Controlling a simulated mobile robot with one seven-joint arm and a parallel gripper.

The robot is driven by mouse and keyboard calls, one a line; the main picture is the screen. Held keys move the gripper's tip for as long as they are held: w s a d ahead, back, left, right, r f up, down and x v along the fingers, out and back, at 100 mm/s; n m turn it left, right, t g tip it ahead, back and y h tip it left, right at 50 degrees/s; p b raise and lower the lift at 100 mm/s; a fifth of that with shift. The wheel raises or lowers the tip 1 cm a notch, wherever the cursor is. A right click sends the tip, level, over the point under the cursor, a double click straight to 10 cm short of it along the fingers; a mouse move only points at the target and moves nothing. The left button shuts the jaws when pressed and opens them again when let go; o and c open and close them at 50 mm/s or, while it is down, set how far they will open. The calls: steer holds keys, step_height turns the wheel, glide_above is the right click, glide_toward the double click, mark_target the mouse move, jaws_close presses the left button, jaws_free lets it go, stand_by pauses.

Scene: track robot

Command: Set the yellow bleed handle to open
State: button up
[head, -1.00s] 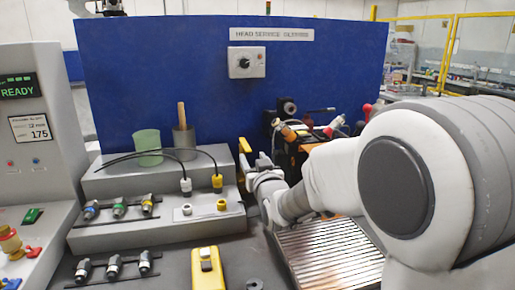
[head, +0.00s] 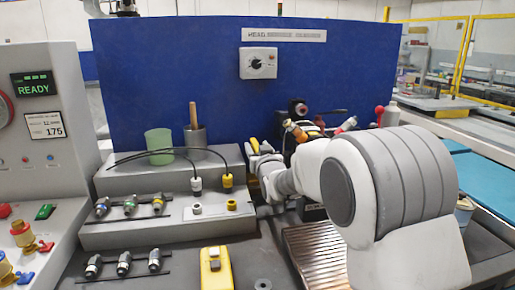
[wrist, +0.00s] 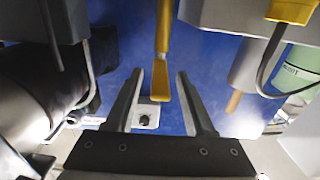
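A yellow handle (head: 254,145) shows at the right end of the grey stepped bench, partly hidden by my gripper. In the wrist view the yellow handle (wrist: 161,78) is a long flat bar between my two fingers, with a visible gap on each side. My gripper (wrist: 160,85) is open and holds nothing. In the head view my gripper (head: 262,162) is small and partly hidden by my own arm, close beside the handle. The handle's pivot is not clear in either view.
The stepped bench (head: 120,182) carries a green cup (head: 159,146), a grey cup (head: 195,136) and cables with white and yellow plugs. A blue panel (head: 150,70) stands behind. Dark fittings with red knobs (head: 379,110) crowd the right. A ribbed tray (head: 318,258) lies below my arm.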

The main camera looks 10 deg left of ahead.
jaws_close()
stand_by(1.3)
